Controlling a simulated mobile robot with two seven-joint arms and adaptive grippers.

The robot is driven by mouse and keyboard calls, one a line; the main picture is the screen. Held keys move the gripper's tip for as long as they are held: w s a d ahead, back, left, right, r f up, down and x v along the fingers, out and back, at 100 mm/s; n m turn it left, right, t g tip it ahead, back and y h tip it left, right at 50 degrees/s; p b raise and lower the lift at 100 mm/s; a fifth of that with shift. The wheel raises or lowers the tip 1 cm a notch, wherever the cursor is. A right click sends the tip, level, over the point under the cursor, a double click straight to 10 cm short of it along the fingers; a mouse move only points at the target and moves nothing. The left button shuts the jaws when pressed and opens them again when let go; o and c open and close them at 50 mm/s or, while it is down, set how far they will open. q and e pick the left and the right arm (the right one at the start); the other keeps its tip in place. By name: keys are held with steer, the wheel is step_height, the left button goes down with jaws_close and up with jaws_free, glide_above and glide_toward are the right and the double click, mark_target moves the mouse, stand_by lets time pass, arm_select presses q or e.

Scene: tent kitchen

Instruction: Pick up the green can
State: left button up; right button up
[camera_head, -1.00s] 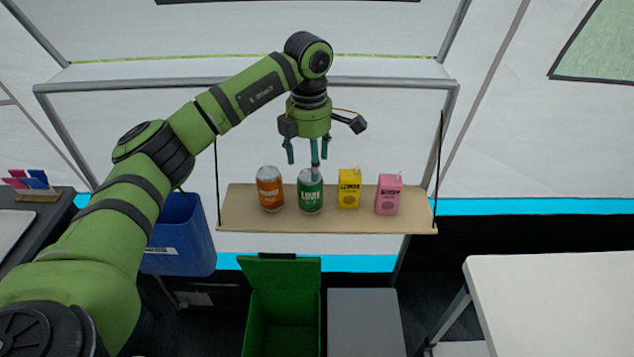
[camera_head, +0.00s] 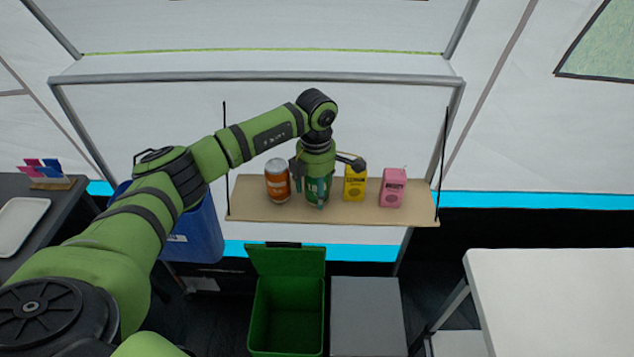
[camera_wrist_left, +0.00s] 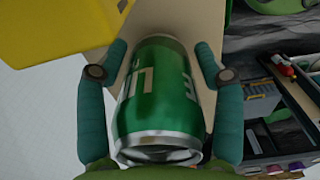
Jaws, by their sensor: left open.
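The green can (camera_head: 317,190) stands upright on the hanging wooden shelf, between the orange can and the yellow carton. My left gripper (camera_head: 317,200) is lowered over it from above and hides its upper part in the head view. In the left wrist view the green can (camera_wrist_left: 158,100) lies between the two teal fingers of my left gripper (camera_wrist_left: 158,95), one on each side. The fingers are open, with a narrow gap visible beside the can. My right gripper is in neither view.
On the shelf (camera_head: 250,212), the orange can (camera_head: 277,182) stands close on the left. The yellow carton (camera_head: 355,185) and pink carton (camera_head: 393,188) stand to the right. Below are an open green bin (camera_head: 286,300) and a blue bin (camera_head: 195,235). A white table (camera_head: 560,295) is at the right.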

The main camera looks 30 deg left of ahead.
arm_select(q)
steer(key=c, duration=0.6)
steer(key=shift+o, duration=0.2)
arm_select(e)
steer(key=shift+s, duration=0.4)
arm_select(q)
steer(key=shift+r, duration=0.1)
